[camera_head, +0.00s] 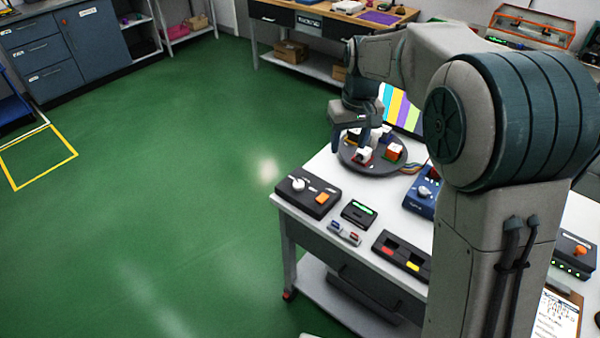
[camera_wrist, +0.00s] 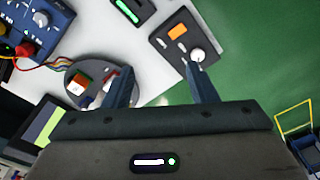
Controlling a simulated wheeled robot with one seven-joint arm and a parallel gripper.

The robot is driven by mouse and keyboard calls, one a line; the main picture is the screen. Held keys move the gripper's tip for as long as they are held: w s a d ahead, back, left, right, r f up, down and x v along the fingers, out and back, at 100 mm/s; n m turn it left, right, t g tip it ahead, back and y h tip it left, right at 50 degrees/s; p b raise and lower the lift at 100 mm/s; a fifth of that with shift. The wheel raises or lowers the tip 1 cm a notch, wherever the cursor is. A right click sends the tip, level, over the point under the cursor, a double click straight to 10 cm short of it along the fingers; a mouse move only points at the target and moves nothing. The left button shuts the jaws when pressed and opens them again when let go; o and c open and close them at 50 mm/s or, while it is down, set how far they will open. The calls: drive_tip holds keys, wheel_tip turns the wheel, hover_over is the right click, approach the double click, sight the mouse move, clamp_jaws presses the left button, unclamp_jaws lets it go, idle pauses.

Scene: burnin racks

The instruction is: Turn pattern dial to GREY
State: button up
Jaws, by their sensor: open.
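A black box (camera_head: 322,200) with a white dial (camera_head: 297,185) and an orange button (camera_head: 324,198) sits at the left corner of the white table. In the wrist view the same white dial (camera_wrist: 197,55) shows just beyond the right fingertip. I cannot read any label, so I cannot tell whether this is the pattern dial or where it points. A screen (camera_head: 402,108) shows vertical colour bars. My gripper (camera_head: 363,148) is open and empty, above the round dark turntable; its fingertips (camera_wrist: 158,67) are apart, with nothing between them.
The turntable (camera_head: 399,168) carries several small coloured blocks. A blue box with a knob (camera_head: 422,196), a small green-lit display (camera_head: 359,213) and a black tray with red and yellow parts (camera_head: 402,257) stand nearby. Green floor (camera_head: 150,200) is clear to the left.

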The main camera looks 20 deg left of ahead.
sight(299, 183)
drive_tip(key=w+a+f+n+p, duration=0.1)
drive_tip(key=w+a+f, duration=0.15)
drive_tip(key=a, duration=0.35)
drive_tip(key=w+a+f+n, duration=0.1)
drive_tip(key=a+f+n, duration=0.1)
drive_tip(key=a+f, duration=0.35)
drive_tip(key=shift+g+h, duration=0.3)
drive_tip(key=f, duration=0.4)
drive_tip(key=a+f+p, duration=0.1)
drive_tip(key=f, duration=0.3)
drive_tip(key=f+p, duration=0.1)
drive_tip(key=f, duration=0.3)
drive_tip(key=shift+s+a, duration=0.25)
drive_tip(key=c, duration=1)
